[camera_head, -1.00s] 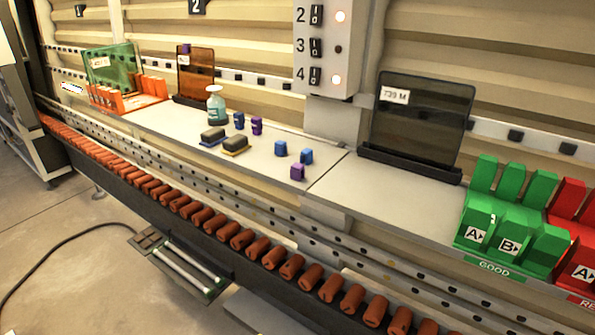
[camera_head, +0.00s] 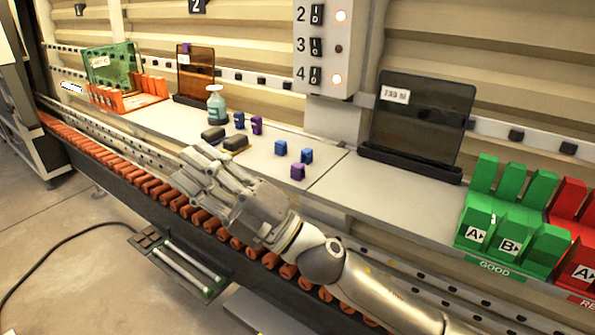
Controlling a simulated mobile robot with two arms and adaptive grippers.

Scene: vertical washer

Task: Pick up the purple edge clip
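A purple edge clip (camera_head: 298,172) sits on the grey work surface near its front edge, beside two blue clips. Another purple clip (camera_head: 257,125) stands farther back, next to a blue clip (camera_head: 239,120). A small purple piece (camera_head: 185,47) is on the top edge of the brown glass panel. My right gripper (camera_head: 188,164) is over the roller conveyor, left of the front purple clip and apart from all the clips. Its fingers look spread, with nothing visible between them. My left gripper is not in view.
Two dark sponge-like blocks (camera_head: 235,144) and a spray bottle (camera_head: 215,104) stand behind my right gripper. A dark glass panel (camera_head: 422,120) stands in a holder at right, near green bins (camera_head: 511,220). The surface between the front clips and this holder is clear.

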